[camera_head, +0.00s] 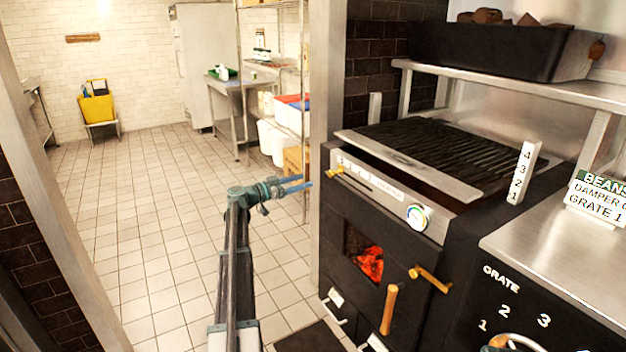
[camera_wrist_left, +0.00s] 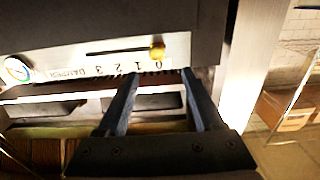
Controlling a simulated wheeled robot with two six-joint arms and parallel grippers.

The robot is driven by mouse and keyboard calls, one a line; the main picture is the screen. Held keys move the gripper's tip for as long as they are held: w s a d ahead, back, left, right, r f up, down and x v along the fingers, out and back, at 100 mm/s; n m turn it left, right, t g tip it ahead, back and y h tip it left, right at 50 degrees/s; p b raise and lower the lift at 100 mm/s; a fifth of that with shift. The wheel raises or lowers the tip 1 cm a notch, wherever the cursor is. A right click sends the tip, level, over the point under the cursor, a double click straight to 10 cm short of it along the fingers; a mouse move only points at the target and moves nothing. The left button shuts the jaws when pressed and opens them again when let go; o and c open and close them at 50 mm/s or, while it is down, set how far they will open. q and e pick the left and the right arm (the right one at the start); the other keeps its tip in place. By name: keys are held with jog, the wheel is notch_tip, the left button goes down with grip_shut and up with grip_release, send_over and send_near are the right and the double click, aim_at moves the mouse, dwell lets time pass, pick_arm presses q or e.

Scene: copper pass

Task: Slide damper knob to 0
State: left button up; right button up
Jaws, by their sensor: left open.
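The damper knob (camera_head: 335,171) is a small brass knob at the left end of its slot on the grill's front panel. In the left wrist view, which shows the panel upside down, the knob (camera_wrist_left: 157,50) lines up with the 0 mark of the damper scale (camera_wrist_left: 135,67). My left gripper (camera_head: 302,185) is left of the panel, near the knob but apart from it. Its two dark fingers (camera_wrist_left: 158,92) are open with nothing between them. My right gripper is not visible.
The grill grate (camera_head: 435,145) is above the panel, and a glowing firebox (camera_head: 368,262) with wooden handles is below. A steel post (camera_head: 325,80) stands close behind my left gripper. A grate dial panel (camera_head: 515,310) and a beans sign (camera_head: 600,195) are at right.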

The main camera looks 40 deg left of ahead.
pick_arm(q)
jog(key=shift+v, duration=0.9)
